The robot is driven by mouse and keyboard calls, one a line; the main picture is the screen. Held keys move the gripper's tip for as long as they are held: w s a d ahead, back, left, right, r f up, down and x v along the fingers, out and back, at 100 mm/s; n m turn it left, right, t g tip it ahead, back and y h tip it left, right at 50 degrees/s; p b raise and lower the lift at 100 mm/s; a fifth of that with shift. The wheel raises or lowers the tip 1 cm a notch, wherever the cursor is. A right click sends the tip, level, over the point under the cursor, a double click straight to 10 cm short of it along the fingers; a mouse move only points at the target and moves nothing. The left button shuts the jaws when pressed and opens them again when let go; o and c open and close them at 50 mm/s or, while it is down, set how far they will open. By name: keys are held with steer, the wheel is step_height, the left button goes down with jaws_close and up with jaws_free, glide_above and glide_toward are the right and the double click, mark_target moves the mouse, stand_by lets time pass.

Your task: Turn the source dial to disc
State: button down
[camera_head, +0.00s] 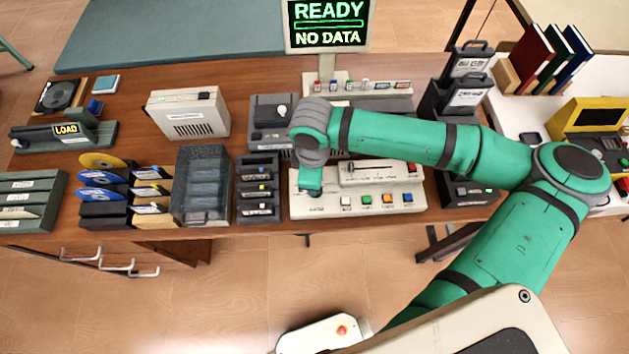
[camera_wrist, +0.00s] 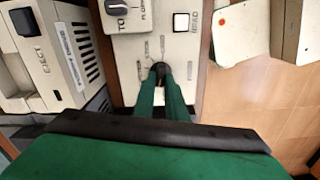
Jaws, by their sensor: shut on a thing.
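The source dial (camera_wrist: 158,67) is a small dark knob on a cream control panel (camera_wrist: 130,50), with small printed labels around it that are too small to read. My gripper (camera_wrist: 161,78) is shut on the dial, its two green fingers reaching it from below in the wrist view. In the head view my gripper (camera_head: 310,188) points down at the left part of the cream panel (camera_head: 325,208), and it hides the dial there. Which label the dial points to cannot be told.
The panel has several coloured buttons (camera_head: 387,199) and a slider. Another dark knob (camera_wrist: 117,8) sits near the dial. A screen (camera_head: 328,24) reads "READY" and "NO DATA". Disc racks (camera_head: 98,209) and a beige drive box (camera_head: 188,116) stand to the left.

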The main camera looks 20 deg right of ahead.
steer(key=shift+s+n, duration=0.15)
steer(key=shift+n, duration=1.85)
steer(key=shift+a, duration=0.1)
steer(key=c, duration=1.8)
jaws_free()
steer(key=shift+r, duration=0.1)
step_height(320, 180, up, 11)
steer(key=shift+f, duration=0.2)
